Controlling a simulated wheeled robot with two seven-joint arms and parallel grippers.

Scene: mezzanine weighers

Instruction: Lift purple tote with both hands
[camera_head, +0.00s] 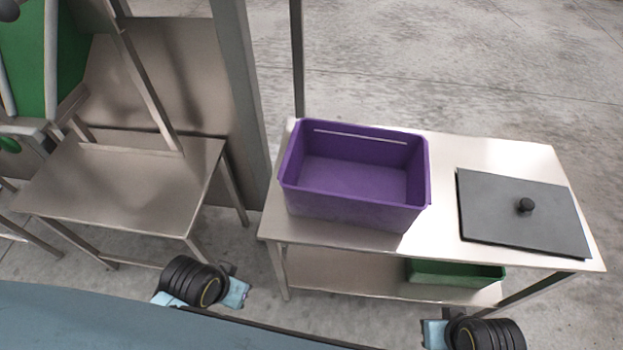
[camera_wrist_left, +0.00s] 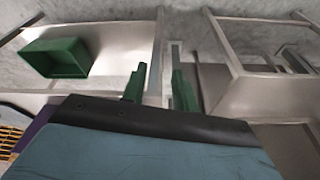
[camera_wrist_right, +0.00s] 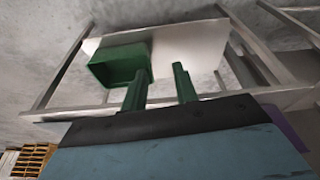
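The purple tote (camera_head: 355,212) is an open, empty rectangular bin. It stands upright on the left half of a steel table (camera_head: 440,240) in the head view. A purple sliver shows at the left edge of the left wrist view (camera_wrist_left: 33,133) and at the right of the right wrist view (camera_wrist_right: 287,127); it may be the tote. My left gripper (camera_wrist_left: 158,85) has its green fingers apart with nothing between them. My right gripper (camera_wrist_right: 160,87) is likewise open and empty. In the head view both wrists are at the near side of the table, apart from the tote.
A dark grey lid-like plate with a knob (camera_head: 520,225) lies on the table's right half. A green bin (camera_head: 455,276) sits on the lower shelf. A post (camera_head: 240,90) and another steel table (camera_head: 120,190) stand to the left.

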